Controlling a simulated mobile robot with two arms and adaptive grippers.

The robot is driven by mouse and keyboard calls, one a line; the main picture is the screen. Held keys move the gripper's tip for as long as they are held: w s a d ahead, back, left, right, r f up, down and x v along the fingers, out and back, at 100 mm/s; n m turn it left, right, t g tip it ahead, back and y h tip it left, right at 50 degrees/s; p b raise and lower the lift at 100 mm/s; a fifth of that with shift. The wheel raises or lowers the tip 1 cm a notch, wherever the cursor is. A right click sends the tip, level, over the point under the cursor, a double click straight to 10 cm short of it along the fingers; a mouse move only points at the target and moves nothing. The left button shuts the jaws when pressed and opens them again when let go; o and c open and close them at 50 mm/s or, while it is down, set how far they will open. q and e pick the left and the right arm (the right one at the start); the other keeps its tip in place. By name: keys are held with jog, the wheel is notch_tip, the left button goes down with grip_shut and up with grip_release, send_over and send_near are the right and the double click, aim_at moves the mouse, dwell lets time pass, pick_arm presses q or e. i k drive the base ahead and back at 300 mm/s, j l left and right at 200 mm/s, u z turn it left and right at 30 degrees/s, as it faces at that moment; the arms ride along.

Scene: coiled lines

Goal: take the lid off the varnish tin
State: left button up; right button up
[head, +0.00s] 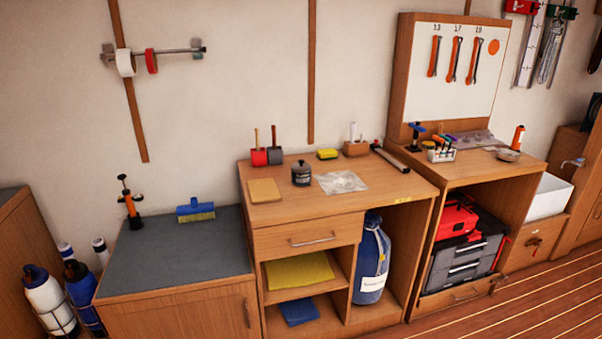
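A small dark grey tin (301,176) with a light label stands upright on the wooden workbench (390,188); it looks like the varnish tin. Its dark lid (301,164), with a small knob on top, sits on the tin. The label is too small to read. Neither of my grippers is in the head view, and nothing is touching the tin.
A sanding block or tan pad (264,190) lies left of the tin, and a clear bag (341,182) lies right. Red (259,157) and grey (275,155) pots with handles stand behind. A yellow sponge (327,154) is behind right. The bench's front is clear.

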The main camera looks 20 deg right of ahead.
aim_at(301, 166)
jog(key=l+u, duration=0.35)
jog(key=i+l+u, duration=0.1)
jog(key=l+u, duration=0.55)
jog(key=i+j, duration=0.05)
jog(key=j, duration=0.05)
